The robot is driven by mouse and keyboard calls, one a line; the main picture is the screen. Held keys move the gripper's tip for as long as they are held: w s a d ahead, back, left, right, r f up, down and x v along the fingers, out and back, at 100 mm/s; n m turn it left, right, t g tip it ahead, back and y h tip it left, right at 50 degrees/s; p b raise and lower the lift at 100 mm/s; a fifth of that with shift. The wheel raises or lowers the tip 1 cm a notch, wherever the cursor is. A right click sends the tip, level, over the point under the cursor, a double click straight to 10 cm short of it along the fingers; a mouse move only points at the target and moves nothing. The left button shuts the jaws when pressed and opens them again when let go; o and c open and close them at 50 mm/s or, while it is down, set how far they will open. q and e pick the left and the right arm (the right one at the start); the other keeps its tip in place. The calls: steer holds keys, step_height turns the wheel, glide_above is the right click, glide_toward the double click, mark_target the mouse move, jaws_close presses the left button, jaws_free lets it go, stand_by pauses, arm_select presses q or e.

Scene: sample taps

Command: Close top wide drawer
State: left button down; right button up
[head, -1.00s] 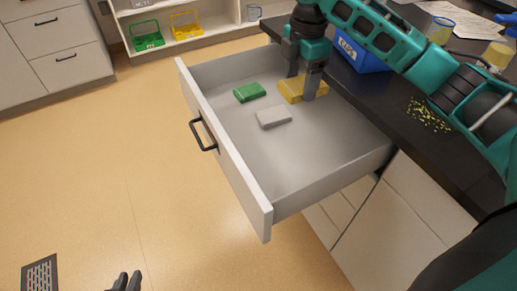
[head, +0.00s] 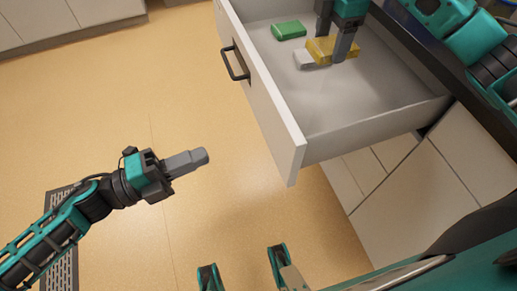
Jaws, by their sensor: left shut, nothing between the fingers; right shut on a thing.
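The top wide drawer (head: 375,132) is pulled far out of the cabinet at the upper right, its white front (head: 262,95) carrying a black bar handle (head: 235,63). My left gripper (head: 200,157) is shut and empty above the floor, left of the drawer front and apart from the handle. My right gripper (head: 333,43) is inside the drawer, shut on a yellow block (head: 322,50). A grey block (head: 303,59) shows right beside the yellow one, partly covered by it in this view. A green block (head: 288,30) lies apart to the left.
The dark counter (head: 440,75) runs along the right, above white cabinet fronts (head: 400,190) below the drawer. Another cabinet (head: 40,20) stands at the upper left. A floor grate (head: 62,270) is at the lower left. The floor before the drawer is clear.

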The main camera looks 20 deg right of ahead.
arm_select(q)
steer(key=f+m+g, duration=0.1)
steer(key=m+g, duration=0.1)
arm_select(e)
steer(key=shift+a+f, duration=0.1)
steer(key=shift+f, duration=0.15)
arm_select(q)
glide_toward(277, 142)
steer(key=d, duration=0.7)
steer(key=shift+r, duration=0.2)
arm_select(e)
steer(key=shift+f, duration=0.1)
